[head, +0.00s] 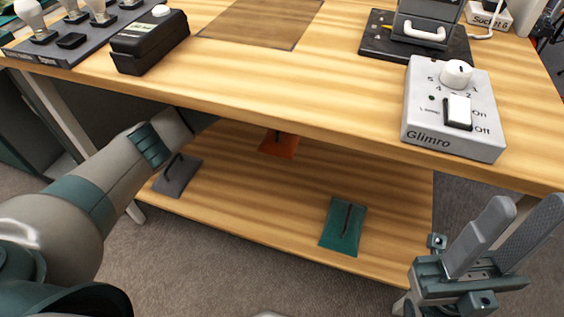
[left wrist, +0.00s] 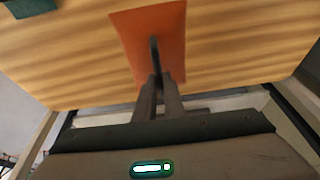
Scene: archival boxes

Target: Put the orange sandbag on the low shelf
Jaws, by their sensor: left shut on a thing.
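The orange sandbag (head: 279,146) is at the low shelf (head: 262,210), under the table's front edge, which partly hides it in the head view. In the left wrist view the orange sandbag (left wrist: 168,32) has a dark handle strap. My left gripper (left wrist: 157,82) is shut on that strap, with the shelf wood behind the bag. I cannot tell whether the bag rests fully on the shelf. In the head view my left arm reaches under the tabletop and its gripper is hidden. My right gripper (head: 505,235) is open and empty at the lower right, in front of the table.
A grey sandbag (head: 178,176) lies at the shelf's left and a teal sandbag (head: 343,226) at its front right. The tabletop (head: 300,85) overhangs the shelf. On it stand a Glimro switch box (head: 453,110) and a black case (head: 150,42). Shelf wood between the bags is clear.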

